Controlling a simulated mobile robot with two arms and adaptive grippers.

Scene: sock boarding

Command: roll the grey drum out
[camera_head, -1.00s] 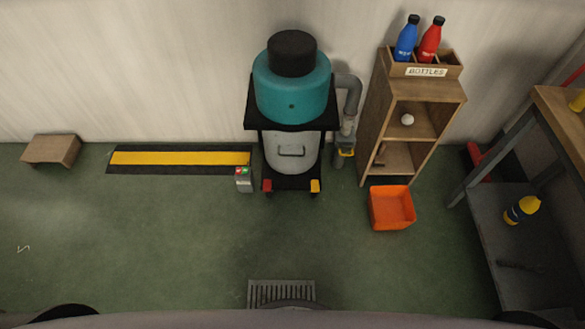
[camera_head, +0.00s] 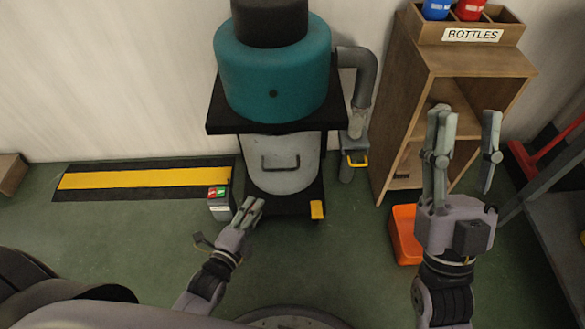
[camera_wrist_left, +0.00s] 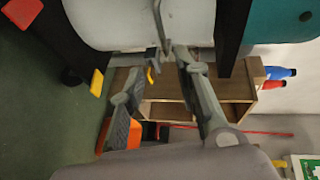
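The grey drum (camera_head: 300,155), pale with a dark front handle (camera_head: 281,165), stands upright inside the black stand under the teal machine (camera_head: 272,85). My left gripper (camera_head: 256,203) is low in front of the stand, at the drum's lower left. In the left wrist view the drum (camera_wrist_left: 110,25) fills the top, with its handle (camera_wrist_left: 160,22) just ahead of my left gripper (camera_wrist_left: 163,64). Its fingers are apart with nothing between them; whether a tip touches the handle I cannot tell. My right gripper (camera_head: 465,125) is open and empty, in front of the wooden shelf.
A yellow pedal (camera_head: 317,209) is at the stand's front right; a red pedal (camera_wrist_left: 22,12) shows in the wrist view. A button box (camera_head: 219,199) stands left of the stand. The wooden shelf (camera_head: 455,62) and orange bin (camera_head: 404,235) are right. Floor at left is clear.

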